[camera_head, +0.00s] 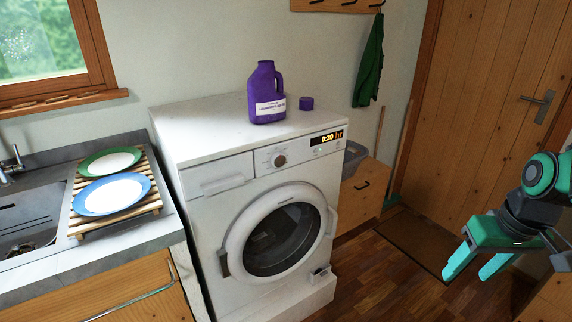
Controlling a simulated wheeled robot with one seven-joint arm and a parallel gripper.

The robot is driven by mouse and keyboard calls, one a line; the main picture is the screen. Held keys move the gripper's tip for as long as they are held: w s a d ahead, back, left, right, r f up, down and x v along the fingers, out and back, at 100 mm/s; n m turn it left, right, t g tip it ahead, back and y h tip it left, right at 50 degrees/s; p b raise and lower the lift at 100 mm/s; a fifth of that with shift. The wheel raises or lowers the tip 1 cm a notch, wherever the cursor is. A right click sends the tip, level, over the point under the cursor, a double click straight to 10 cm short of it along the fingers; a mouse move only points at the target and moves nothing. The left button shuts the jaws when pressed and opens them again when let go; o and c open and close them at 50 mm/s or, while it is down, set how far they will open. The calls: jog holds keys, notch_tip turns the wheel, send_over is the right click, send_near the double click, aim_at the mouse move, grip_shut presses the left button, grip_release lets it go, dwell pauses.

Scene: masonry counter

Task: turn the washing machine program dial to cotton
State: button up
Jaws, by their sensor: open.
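A white washing machine (205,215) stands in the middle of the view, its round door (281,238) shut. Its program dial (280,160) is a small round knob on the front panel, right of the detergent drawer (216,174). The dial's markings are too small to read. A lit display (328,138) to the right of the dial shows orange digits. My gripper (478,272) is at the far right, open and empty, with teal fingers pointing down and left. It is well apart from the machine and the dial.
A purple detergent bottle (265,95) and its purple cap (306,103) stand on the machine. A wooden rack (84,228) with two plates and a sink are at left. A wooden cabinet (361,197) stands right of the machine.

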jog(key=w+a+f+n+t+y, duration=0.35)
jog(key=w+a+n, duration=0.35)
jog(key=w+a, duration=0.6)
jog(key=t+y, duration=0.6)
jog(key=t, duration=0.4)
send_near(281, 160)
jog(key=shift+g, duration=0.25)
jog(key=shift+r+x, duration=0.1)
jog(key=shift+x, duration=1.95)
jog(key=shift+r+x, duration=0.15)
jog(key=shift+x, duration=1.9)
jog(key=shift+c, duration=0.3)
jog(key=c, duration=0.9)
